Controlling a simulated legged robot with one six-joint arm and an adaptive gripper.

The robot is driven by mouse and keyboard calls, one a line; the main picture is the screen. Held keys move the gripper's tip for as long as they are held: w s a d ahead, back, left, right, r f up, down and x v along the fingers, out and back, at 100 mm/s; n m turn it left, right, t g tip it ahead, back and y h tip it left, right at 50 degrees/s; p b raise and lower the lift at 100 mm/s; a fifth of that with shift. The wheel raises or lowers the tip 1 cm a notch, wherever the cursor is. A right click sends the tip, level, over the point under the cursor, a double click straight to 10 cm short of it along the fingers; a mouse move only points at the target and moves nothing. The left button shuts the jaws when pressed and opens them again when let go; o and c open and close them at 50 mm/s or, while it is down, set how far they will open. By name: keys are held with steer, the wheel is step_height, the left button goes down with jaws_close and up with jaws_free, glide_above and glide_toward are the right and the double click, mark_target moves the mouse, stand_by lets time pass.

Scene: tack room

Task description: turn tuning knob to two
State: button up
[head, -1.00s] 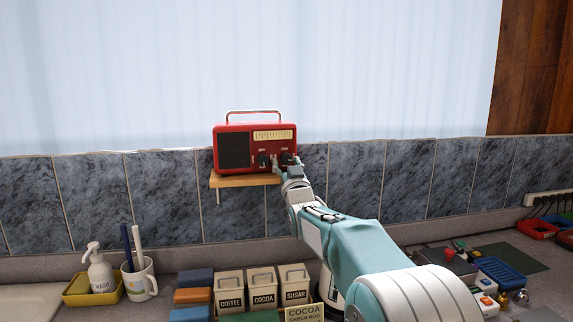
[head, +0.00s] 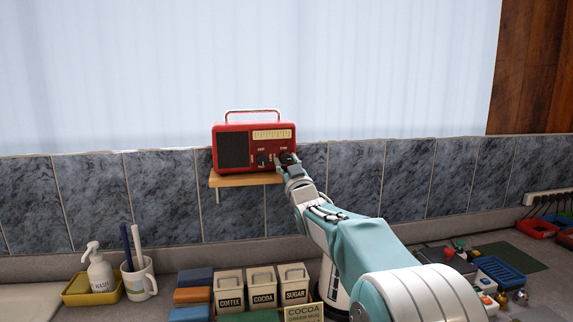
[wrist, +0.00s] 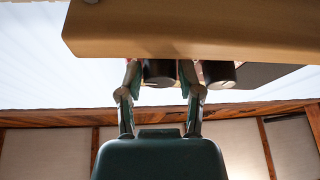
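A red radio (head: 233,130) with a top handle, a dark speaker grille and a pale dial stands on a small wooden shelf (head: 245,180). Two dark knobs sit low on its front. The tuning knob (head: 285,157) is the right one, partly hidden by my gripper (head: 287,163). The other knob (head: 262,160) is left of it. In the wrist view, the fingers of my gripper (wrist: 160,80) lie on both sides of the tuning knob (wrist: 160,73) and look closed against it. The other knob (wrist: 219,74) is outside the fingers. I cannot read the knob's setting.
The wooden shelf edge (wrist: 190,35) is close to the fingers in the wrist view. Below are several canisters (head: 262,289), a soap bottle (head: 100,272) and a mug (head: 139,280) on the counter. Tools and trays (head: 500,270) lie at the right.

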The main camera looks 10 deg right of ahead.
steer(key=shift+o, duration=0.6)
steer(key=v, duration=1.2)
